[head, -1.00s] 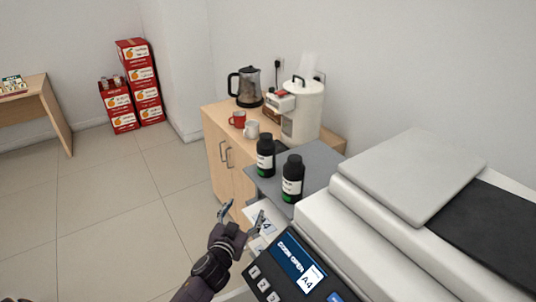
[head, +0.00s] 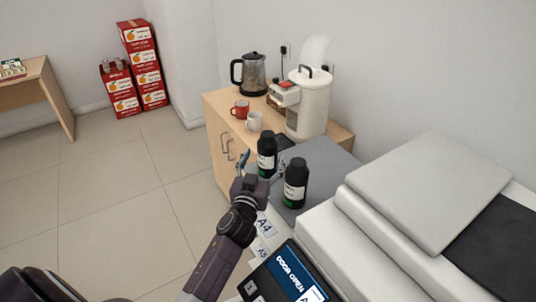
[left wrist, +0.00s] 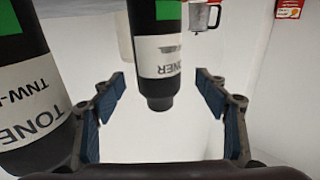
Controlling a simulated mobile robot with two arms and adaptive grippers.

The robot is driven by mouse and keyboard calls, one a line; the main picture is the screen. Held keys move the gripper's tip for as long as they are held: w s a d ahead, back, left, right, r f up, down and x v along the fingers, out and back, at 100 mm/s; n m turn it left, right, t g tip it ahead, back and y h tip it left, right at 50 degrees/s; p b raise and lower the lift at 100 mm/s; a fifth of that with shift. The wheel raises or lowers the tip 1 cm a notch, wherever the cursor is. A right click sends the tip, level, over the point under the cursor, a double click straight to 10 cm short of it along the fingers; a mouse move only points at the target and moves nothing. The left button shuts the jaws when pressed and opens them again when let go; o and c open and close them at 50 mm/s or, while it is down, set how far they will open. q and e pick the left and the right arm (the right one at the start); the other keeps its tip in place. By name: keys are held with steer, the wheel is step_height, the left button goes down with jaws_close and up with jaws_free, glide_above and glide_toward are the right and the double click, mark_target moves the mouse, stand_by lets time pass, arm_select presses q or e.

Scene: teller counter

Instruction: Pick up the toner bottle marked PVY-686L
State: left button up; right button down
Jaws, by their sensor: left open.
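Two black toner bottles with white labels and green bands stand upright on the grey surface beside the printer. The far bottle (head: 267,152) is between the open fingers of my left gripper (head: 261,166) as seen in the wrist view, where it shows upside down (left wrist: 158,50); its code is too small to read. The near bottle (head: 296,183) stands to the right of the gripper. In the left wrist view it fills the left side (left wrist: 30,90), and its label begins "TNW-". I cannot see the fingers touching either bottle. My right gripper is not in view.
The printer (head: 430,190) with its control panel (head: 290,278) lies at right and front. A wooden cabinet (head: 225,125) behind carries a red mug (head: 240,109), a white mug (head: 254,121), a kettle (head: 249,75) and a white dispenser (head: 308,100).

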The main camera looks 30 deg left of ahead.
mark_target(265, 156)
arm_select(q)
steer(key=x, duration=0.2)
steer(key=shift+w+f+p, duration=0.1)
steer(key=shift+w+p, duration=0.2)
steer(key=shift+x, duration=0.8)
steer(key=shift+w+f, duration=0.15)
steer(key=shift+w, duration=0.15)
steer(key=c, duration=1.5)
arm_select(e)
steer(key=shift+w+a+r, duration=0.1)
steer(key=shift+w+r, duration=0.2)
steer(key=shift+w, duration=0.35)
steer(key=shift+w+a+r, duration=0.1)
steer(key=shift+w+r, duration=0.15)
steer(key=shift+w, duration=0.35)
